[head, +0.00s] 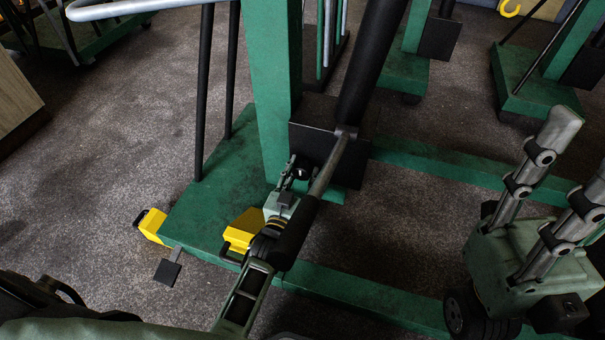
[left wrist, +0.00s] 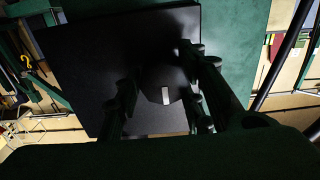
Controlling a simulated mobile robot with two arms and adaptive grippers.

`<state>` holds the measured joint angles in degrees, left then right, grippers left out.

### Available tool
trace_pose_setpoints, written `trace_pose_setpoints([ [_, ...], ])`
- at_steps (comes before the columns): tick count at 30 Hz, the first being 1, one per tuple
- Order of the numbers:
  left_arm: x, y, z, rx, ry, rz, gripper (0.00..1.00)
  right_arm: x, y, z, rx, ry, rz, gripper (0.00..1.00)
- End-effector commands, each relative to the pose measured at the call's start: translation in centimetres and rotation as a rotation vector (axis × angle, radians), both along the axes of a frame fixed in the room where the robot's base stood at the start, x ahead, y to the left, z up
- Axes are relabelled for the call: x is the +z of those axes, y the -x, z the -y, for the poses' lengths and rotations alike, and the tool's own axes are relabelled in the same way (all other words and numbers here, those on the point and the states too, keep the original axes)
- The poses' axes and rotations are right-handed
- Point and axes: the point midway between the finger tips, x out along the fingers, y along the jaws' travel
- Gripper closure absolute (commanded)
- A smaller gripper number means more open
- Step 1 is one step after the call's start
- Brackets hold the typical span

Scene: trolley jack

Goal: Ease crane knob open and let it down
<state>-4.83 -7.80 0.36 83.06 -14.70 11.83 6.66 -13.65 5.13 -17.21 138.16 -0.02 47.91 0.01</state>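The green crane has an upright post (head: 270,80) on a green base (head: 205,205), with a black box (head: 345,165) at the post's foot. A small round black knob (head: 302,173) sits low by this box. In the left wrist view the knob (left wrist: 162,82) is dark with a pale mark on its face. My left gripper (head: 286,172) reaches to the knob. In the left wrist view its two fingers (left wrist: 160,95) stand apart, one on each side of the knob. I cannot tell whether either finger touches it.
A grey lever with a black grip (head: 295,232) slants over my left arm. Yellow blocks (head: 243,230) sit on and beside the crane base. Other green stands (head: 535,95) are behind. Floor at left is clear.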

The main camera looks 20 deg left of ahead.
Motion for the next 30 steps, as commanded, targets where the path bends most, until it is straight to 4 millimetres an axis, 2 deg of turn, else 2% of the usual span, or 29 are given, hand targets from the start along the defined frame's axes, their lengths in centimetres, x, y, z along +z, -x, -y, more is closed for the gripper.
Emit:
trace_pose_setpoints([
  [1,0.0,0.0,0.0,0.0,0.0,0.0,0.71,0.0,0.0,0.0,0.0,0.0,0.0,0.6],
  [9,0.0,0.0,0.1,-0.001,0.0,0.0,0.93,0.0,0.0,0.0,0.0,0.0,0.0,0.6],
  [20,0.2,0.0,0.1,-0.002,0.068,-0.003,0.93,0.5,0.2,0.1,0.0,-0.004,-0.001,0.6],
  [26,0.4,0.0,0.1,-0.002,0.202,-0.009,0.93,-0.7,0.3,0.2,0.002,-0.005,-0.066,0.6],
  [30,0.5,0.0,0.1,-0.003,0.327,-0.012,0.93,0.3,0.4,0.2,0.002,-0.006,-0.065,0.6],
])
